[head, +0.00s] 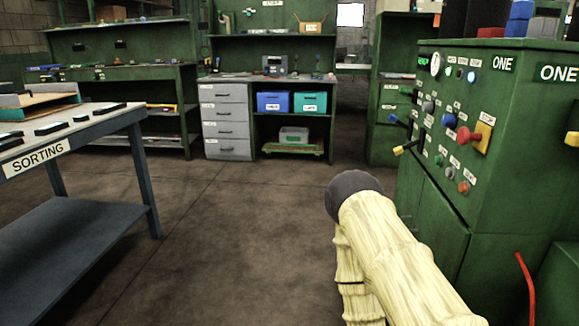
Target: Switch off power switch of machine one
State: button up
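Machine one is a green cabinet (505,190) at the right, with "ONE" labels on its front and side. Its sloped front holds a gauge, small lamps, a grey knob (428,107), a blue knob (449,120) and a red mushroom button (466,136) on a yellow plate. A blue-tipped lever (393,118) and a yellow-tipped lever (398,151) stick out at its left. Green, grey and orange-red buttons sit lower. The labels are too small to tell which control is the power switch. My arm, in pale yellow sleeves with a dark rounded joint, rises before the machine. My gripper does not show.
A sorting table (92,130) with dark flat parts stands at the left. Green shelves and a workbench with grey drawers (225,120), a blue bin (273,101) and a teal bin (310,102) line the back. The middle floor is clear. A red cable or rod (526,280) shows at lower right.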

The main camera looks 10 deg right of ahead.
aim_at(404, 92)
jog(key=z, duration=0.6)
jog(key=i, duration=0.55)
jog(key=z, duration=0.5)
